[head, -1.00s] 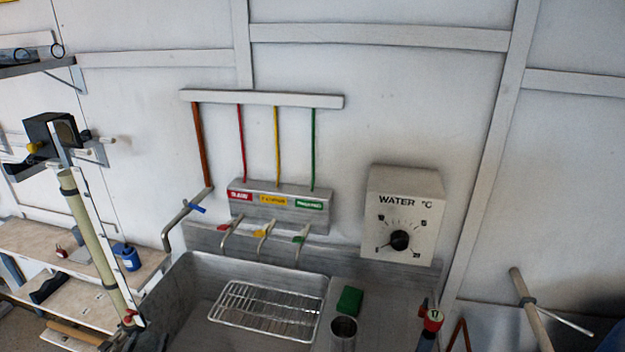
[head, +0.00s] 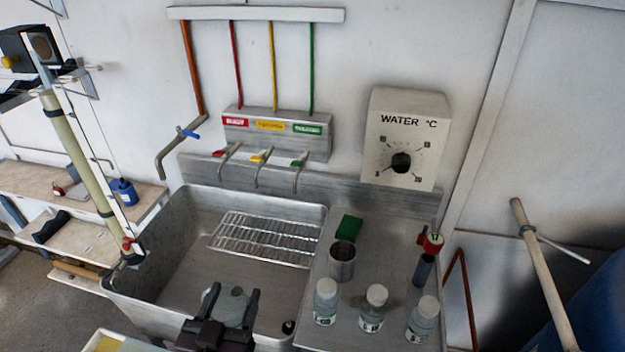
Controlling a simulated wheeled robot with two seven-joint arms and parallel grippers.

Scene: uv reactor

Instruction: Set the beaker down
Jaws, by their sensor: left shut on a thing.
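My left gripper (head: 232,296) is at the bottom of the head view, over the near side of the steel sink (head: 170,290). Its two dark fingers are shut on a greyish, see-through thing (head: 236,306), which looks like the beaker. Its lower part is hidden by the gripper, so I cannot tell its full shape or whether it touches anything. A steel cup (head: 342,263) stands upright on the draining board (head: 385,258), to the right of the gripper and apart from it. My right gripper is not in view.
Three white-capped bottles (head: 326,302) stand along the board's near side. A green sponge (head: 349,228) and a red-topped tube (head: 424,268) are on the board. A wire rack (head: 265,240) lies across the sink. The board's middle, right of the cup, is clear.

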